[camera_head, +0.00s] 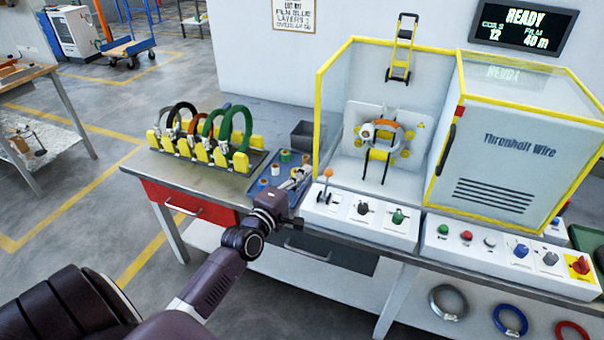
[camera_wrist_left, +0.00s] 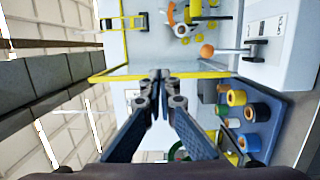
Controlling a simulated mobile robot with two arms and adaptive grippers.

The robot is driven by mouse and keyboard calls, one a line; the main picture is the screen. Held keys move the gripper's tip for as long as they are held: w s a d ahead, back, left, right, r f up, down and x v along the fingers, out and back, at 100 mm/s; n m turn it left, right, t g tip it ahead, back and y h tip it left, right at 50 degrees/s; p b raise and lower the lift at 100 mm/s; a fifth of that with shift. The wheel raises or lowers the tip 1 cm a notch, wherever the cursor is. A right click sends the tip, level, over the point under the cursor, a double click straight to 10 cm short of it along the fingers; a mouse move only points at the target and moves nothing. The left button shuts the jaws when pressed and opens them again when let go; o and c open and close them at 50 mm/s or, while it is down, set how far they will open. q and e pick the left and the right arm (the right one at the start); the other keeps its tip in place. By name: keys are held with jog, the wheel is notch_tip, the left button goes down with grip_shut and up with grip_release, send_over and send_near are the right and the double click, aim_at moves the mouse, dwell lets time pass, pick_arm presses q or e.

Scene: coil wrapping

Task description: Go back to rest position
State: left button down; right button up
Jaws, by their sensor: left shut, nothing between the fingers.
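My left gripper (camera_head: 295,182) is shut and empty. It hangs over the bench at the left end of the wrapping machine's control panel (camera_head: 362,213), above the blue tray (camera_head: 262,187) with small film rolls. In the left wrist view its fingertips (camera_wrist_left: 160,77) meet, with nothing between them. The film rolls (camera_wrist_left: 237,98) show to the right of the fingers there. My left arm reaches in from the lower left of the head view. My right gripper is in neither view.
The wrapping machine (camera_head: 520,150) has a yellow frame and holds an orange coil (camera_head: 386,125). An orange-knobbed lever (camera_head: 326,180) stands near my gripper. A rack with several coils (camera_head: 240,128) is at the left. A grey bin (camera_head: 303,134) sits behind the tray.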

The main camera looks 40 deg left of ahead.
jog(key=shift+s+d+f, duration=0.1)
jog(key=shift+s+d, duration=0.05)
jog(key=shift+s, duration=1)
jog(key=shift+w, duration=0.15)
